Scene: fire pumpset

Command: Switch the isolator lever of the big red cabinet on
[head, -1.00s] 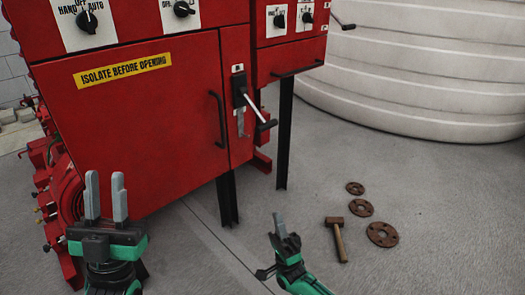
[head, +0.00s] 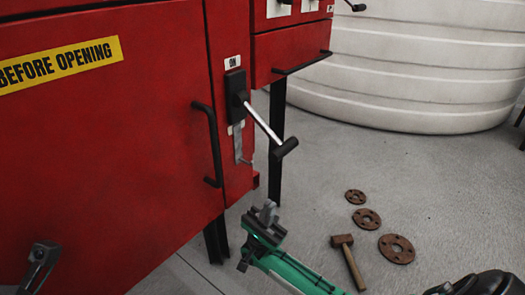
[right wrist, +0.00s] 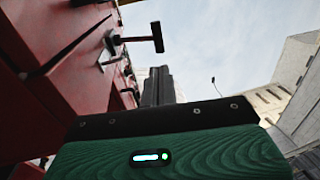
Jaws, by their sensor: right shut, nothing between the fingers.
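The big red cabinet (head: 130,140) fills the left of the head view. Its isolator lever (head: 262,122) has a black mount, a silver rod and a black cross grip (head: 286,148). The rod slants outward and down, below the ON label (head: 232,62). My right gripper (head: 268,210) is shut and empty, below the lever grip and apart from it. In the right wrist view its closed fingers (right wrist: 158,86) point up, with the lever grip (right wrist: 157,37) beyond them. A dark grey part (head: 40,262) at the lower left may be my left gripper; its jaws are unclear.
A black door handle (head: 212,145) stands left of the lever. A smaller red cabinet (head: 290,50) with a dark leg (head: 276,140) is to the right. A hammer (head: 347,258) and rusty flanges (head: 396,248) lie on the floor. A white ribbed tank (head: 420,80) stands behind.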

